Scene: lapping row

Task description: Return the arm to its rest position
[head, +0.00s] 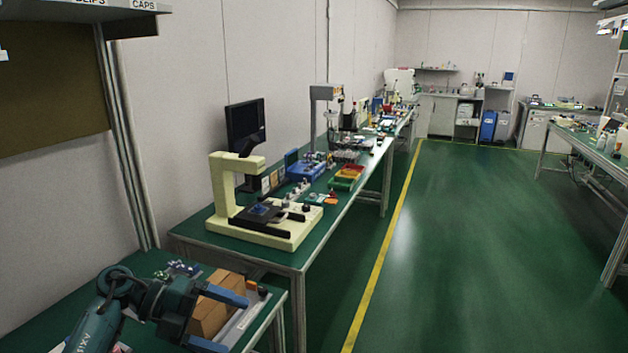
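My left arm comes in at the lower left, and its teal gripper (226,322) is open, with the two fingers spread wide apart. A brown box (208,314) on the near table shows between and behind the fingers. The upper finger covers part of the box; I cannot tell whether finger and box touch. My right arm and gripper are not in view.
The near green table (58,312) holds small parts and a grey tray (246,318) by the box. Beyond it, a long bench carries a cream microscope-like machine (222,195), a dark monitor (246,126) and bins. Green floor (450,250) is clear at right.

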